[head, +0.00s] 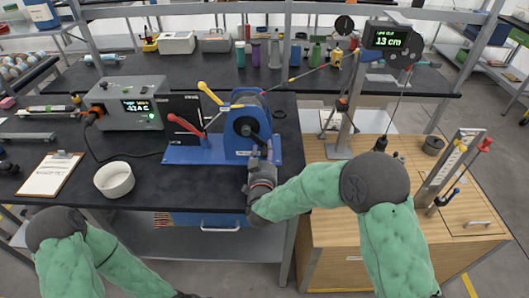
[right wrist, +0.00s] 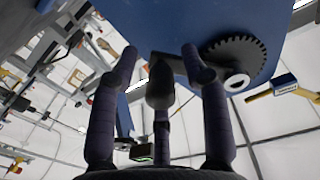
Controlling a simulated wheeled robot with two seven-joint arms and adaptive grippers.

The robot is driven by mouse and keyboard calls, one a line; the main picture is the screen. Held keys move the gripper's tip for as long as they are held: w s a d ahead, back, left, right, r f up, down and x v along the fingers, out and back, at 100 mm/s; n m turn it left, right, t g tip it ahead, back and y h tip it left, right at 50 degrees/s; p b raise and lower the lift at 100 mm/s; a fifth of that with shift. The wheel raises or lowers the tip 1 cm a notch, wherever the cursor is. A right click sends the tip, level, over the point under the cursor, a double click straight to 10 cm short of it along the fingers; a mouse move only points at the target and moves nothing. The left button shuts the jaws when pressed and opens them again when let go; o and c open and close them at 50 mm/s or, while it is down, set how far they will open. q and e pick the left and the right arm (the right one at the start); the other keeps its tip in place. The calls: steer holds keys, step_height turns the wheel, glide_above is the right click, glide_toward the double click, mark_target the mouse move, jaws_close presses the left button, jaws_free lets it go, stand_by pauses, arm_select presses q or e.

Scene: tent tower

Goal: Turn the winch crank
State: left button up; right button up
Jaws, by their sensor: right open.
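The blue winch (head: 240,150) stands on the black bench, with a black crank hub (head: 246,127) on its front face. My right gripper (head: 262,156) is at the lower front of the winch. In the right wrist view, the crank's dark handle (right wrist: 160,92) points toward me between the spread fingers of my right gripper (right wrist: 160,70). The fingers are open around it, with visible gaps at the sides. The toothed wheel (right wrist: 236,58) is at the right finger's tip; contact is unclear. The head view hides most of the handle. My left arm is at the lower left; its gripper is out of frame.
A red lever (head: 185,124) and a yellow lever (head: 211,93) rise left of the hub. A grey meter box (head: 128,103), a white bowl (head: 114,179) and a clipboard (head: 52,173) are further left. A display reading 13 cm (head: 387,39) tops a post at right.

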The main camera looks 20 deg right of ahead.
steer(key=shift+w+d, duration=0.1)
steer(key=shift+w, duration=0.25)
steer(key=shift+c, duration=0.2)
jaws_close()
steer(key=a+m+b, duration=0.1)
steer(key=f+m+b, duration=0.1)
steer(key=b, duration=0.1)
steer(key=shift+w+a+f+m, duration=0.25)
steer(key=shift+a+m, duration=0.15)
steer(key=shift+w+a+f+m+b, duration=0.15)
steer(key=shift+a+m+b, duration=0.5)
steer(key=shift+m, duration=0.45)
steer(key=shift+d, duration=0.1)
steer(key=shift+o, duration=0.2)
jaws_free()
steer(key=shift+d, duration=0.1)
